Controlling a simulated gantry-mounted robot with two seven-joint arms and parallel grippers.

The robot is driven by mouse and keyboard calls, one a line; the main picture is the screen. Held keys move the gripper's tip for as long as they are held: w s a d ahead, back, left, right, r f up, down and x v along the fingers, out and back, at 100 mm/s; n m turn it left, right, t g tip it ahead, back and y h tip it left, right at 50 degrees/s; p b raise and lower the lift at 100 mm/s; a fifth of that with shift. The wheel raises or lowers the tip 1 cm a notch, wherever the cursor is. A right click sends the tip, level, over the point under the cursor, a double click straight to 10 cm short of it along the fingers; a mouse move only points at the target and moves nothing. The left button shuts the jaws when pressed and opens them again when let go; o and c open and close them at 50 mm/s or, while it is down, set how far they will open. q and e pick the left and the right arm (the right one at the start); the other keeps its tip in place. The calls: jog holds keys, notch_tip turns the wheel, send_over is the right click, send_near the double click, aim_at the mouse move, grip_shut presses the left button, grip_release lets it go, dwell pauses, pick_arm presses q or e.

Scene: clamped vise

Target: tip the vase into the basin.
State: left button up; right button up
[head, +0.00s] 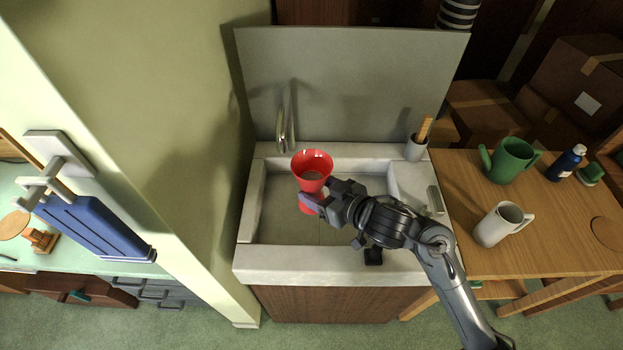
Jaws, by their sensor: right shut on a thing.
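A red vase (312,163) with a flared rim is upright in the head view, over the white basin (250,203). The vase's lower part is partly hidden by the gripper. I cannot tell whether its foot touches the basin floor. My left gripper is not in view.
A tap (283,130) stands at the basin's back left. A grey cup with a brush (416,147) sits at the back right corner. A wall stands left.

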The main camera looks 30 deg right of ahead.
jog(key=shift+r, duration=0.1)
jog(key=shift+w+a+r, duration=0.15)
jog(key=shift+w+r, duration=0.05)
jog(key=shift+r, duration=0.2)
jog(key=shift+n+y, duration=0.3)
jog(key=w+f, duration=0.1)
jog(key=w+p, duration=0.1)
jog(key=w+f+p, duration=0.1)
jog(key=shift+w+d+f, duration=0.35)
jog(key=shift+w, duration=0.05)
jog(key=f+p, duration=0.1)
jog(key=f, duration=0.1)
jog(key=d+f+p, duration=0.1)
jog(key=f+p, duration=0.1)
jog(key=shift+w, duration=0.2)
jog(key=f+p, duration=0.1)
jog(key=s+f+p, duration=0.1)
jog(key=f, duration=0.1)
jog(key=s+f+p, duration=0.1)
jog(key=shift+s+d+f+p, duration=0.15)
jog(key=shift+s+f+p, duration=0.05)
jog(key=shift+f+p, duration=0.15)
jog(key=shift+f, duration=0.1)
